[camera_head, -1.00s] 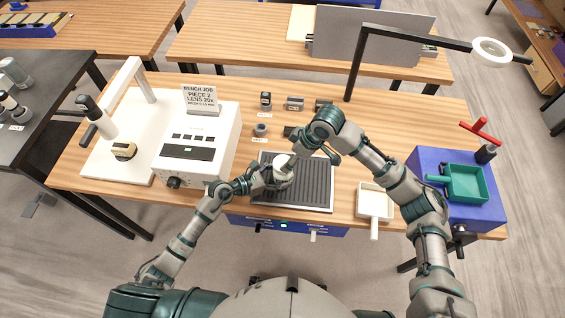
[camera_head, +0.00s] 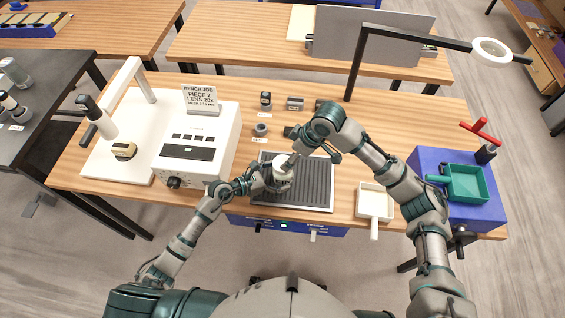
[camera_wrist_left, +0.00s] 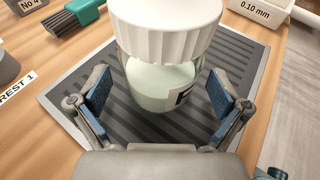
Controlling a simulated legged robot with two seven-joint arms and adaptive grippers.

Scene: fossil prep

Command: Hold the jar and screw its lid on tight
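The jar (camera_head: 281,185) stands upright on the dark ribbed mat (camera_head: 316,188). In the left wrist view the pale green glass jar (camera_wrist_left: 152,92) has a dark-edged label, and the white ribbed lid (camera_wrist_left: 165,40) is over its mouth. The lid's top is cut off, and I cannot tell how tight it sits. My left gripper (camera_head: 268,180) is at the jar's left side. In the wrist view its blue-padded fingers (camera_wrist_left: 161,97) are apart, one on each side of the jar, with a visible gap at the left. My right gripper (camera_head: 289,162) is at the lid from above right; its fingers are too small to read.
A white instrument box (camera_head: 203,135) stands left of the mat. A cream scoop tray (camera_head: 374,203) and a blue unit with a green tray (camera_head: 466,184) are at the right. Small blocks, including a round one (camera_head: 261,130), lie behind the mat.

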